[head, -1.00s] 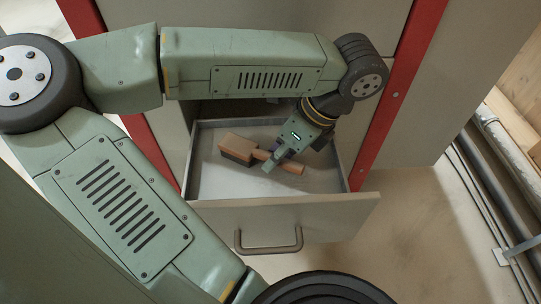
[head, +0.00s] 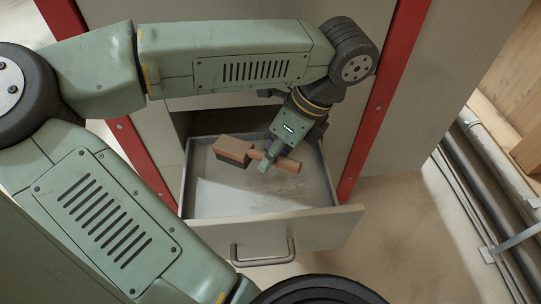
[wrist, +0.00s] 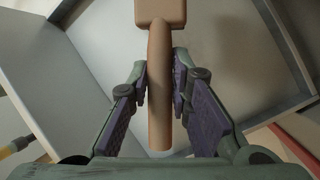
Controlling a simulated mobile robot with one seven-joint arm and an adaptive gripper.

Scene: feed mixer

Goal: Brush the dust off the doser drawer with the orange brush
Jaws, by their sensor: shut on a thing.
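The orange-brown brush (head: 233,149) has a block head with dark bristles below and a rounded handle. My gripper (head: 269,160) is shut on the handle. In the wrist view the handle (wrist: 159,90) runs between the two purple-padded fingers (wrist: 159,80), with the head (wrist: 160,10) at the top edge. The doser drawer (head: 290,221) is pulled open below the brush. Pale dust (head: 235,196) shows on its floor, mostly toward the front and middle. The brush is over the rear part of the drawer; I cannot tell whether the bristles touch the floor.
The drawer has grey side walls and a front with a bar handle (head: 262,252). Red posts (head: 385,95) flank the opening on the cabinet. Pipes (head: 495,180) run along the floor at the right. The floor right of the drawer is open.

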